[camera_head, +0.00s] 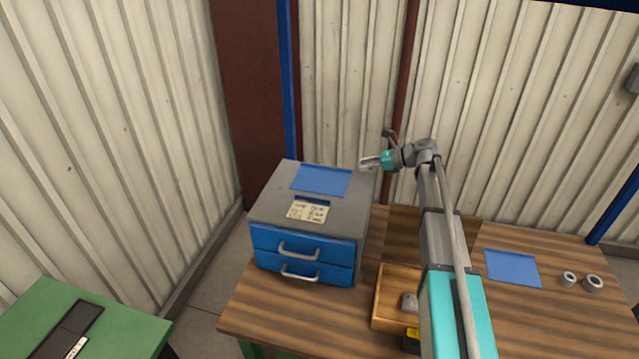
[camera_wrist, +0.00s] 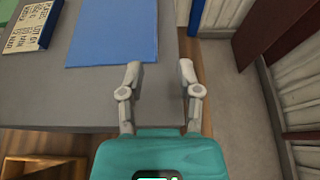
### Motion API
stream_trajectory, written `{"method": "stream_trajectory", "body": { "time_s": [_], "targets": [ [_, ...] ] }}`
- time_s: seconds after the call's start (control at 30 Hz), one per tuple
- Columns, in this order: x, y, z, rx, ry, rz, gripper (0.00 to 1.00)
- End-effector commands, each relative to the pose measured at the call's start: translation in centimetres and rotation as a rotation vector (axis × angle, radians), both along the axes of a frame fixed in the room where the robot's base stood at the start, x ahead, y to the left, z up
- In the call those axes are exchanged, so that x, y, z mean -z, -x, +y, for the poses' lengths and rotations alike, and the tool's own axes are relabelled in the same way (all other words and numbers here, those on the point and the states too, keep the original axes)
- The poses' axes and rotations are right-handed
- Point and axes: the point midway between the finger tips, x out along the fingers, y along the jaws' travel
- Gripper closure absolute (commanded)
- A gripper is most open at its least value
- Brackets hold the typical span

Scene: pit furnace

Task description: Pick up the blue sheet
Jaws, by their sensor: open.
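One blue sheet (camera_head: 321,180) lies flat on top of a grey cabinet (camera_head: 342,224) with two blue drawers. It also shows at the top of the wrist view (camera_wrist: 115,30), ahead and to the left of my fingers. A second blue sheet (camera_head: 512,268) lies flat on the wooden table at the right. My gripper (camera_head: 370,163) is open and empty, by the right side of the cabinet top, apart from the first sheet. In the wrist view, the two fingertips (camera_wrist: 160,70) are spread over the cabinet's edge.
A printed card (camera_head: 308,211) lies on the cabinet top in front of the sheet. The wooden table (camera_head: 260,310) holds a wooden tray (camera_head: 390,315) with small items and two grey rings (camera_head: 592,284). A green table (camera_head: 125,318) stands at lower left. Corrugated walls stand behind.

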Motion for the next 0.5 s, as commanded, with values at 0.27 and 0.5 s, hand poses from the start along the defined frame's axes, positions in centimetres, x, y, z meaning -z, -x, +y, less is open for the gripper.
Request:
{"method": "stream_trajectory", "body": {
  "time_s": [0.27, 0.5],
  "targets": [
    [0.26, -0.12, 0.63, 0.001, 0.000, 0.001, 0.56],
    [0.34, -0.13, 0.68, 0.001, 0.000, 0.000, 0.56]
  ]
}}
